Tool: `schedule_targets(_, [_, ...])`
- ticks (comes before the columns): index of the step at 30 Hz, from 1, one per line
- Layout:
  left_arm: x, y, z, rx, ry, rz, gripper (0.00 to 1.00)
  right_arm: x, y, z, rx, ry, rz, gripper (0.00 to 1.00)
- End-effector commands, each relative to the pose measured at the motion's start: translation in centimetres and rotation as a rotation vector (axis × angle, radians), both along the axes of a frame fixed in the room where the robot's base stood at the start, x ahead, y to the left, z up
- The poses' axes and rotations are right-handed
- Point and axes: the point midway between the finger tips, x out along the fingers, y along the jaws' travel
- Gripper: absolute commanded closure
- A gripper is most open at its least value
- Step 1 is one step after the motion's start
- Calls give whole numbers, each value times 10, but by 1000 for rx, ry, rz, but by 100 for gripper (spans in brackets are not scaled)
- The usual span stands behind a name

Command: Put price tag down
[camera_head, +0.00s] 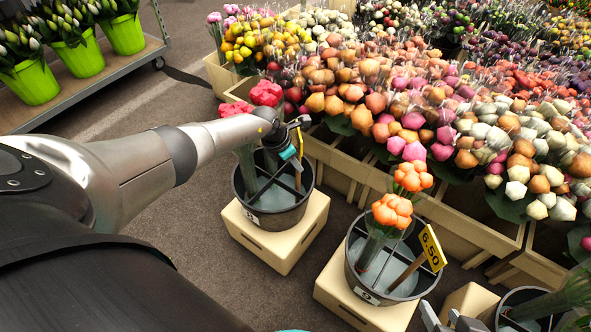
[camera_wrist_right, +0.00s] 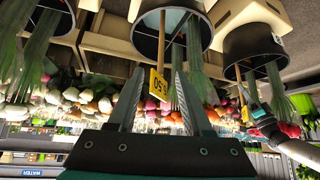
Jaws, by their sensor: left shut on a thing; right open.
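A yellow price tag (camera_head: 432,248) marked 6.50 is on a brown stick that leans in the dark bucket (camera_head: 352,275) with orange tulips (camera_head: 393,211). In the right wrist view, seen upside down, this tag (camera_wrist_right: 158,84) appears between the fingers of my open right gripper (camera_wrist_right: 158,75); I cannot tell contact. In the head view my right gripper (camera_head: 448,318) is at the bottom edge. My left gripper (camera_head: 298,150) is shut over the left bucket (camera_head: 240,205), seemingly on a second price tag (camera_wrist_right: 246,113) with a thin stick; its face is hidden in the head view.
The buckets stand on cream blocks (camera_head: 305,235). Crates packed with tulip bunches (camera_head: 420,110) fill the back and right. Another bucket (camera_head: 522,298) stands at the bottom right. A shelf (camera_head: 100,75) with green pots is at the upper left. The floor between shelf and blocks is clear.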

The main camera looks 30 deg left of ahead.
Motion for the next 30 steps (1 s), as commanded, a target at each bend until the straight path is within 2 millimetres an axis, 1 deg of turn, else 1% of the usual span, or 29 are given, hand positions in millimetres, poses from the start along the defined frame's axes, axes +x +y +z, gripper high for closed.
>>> schedule_targets(1, [0, -1, -5, -1, 0, 0, 100, 3, 5, -4, 15, -29, 7, 50])
schedule_targets(3, [0, -1, -9, -1, 0, 0, 100, 8, 11, -4, 36, -76, 14, 50])
schedule_targets(10, [0, -1, -18, -2, -1, 0, 100, 18, 28, -2, 95, -196, 32, 50])
schedule_targets(15, [0, -1, -20, 0, -1, 0, 100, 21, 31, 0, 111, -227, 35, 50])
schedule_targets(23, [0, -1, -20, 0, -1, 0, 100, 21, 32, 1, 112, -231, 36, 50])
schedule_targets(27, [0, 0, -23, 0, -1, 0, 100, 23, 36, 1, 130, -261, 40, 50])
schedule_targets(28, [0, -1, -22, -1, 0, 0, 79, 23, 36, 1, 129, -261, 39, 50])
schedule_targets(30, [0, 0, -22, 0, -1, 0, 72, 23, 36, 2, 129, -260, 39, 50])
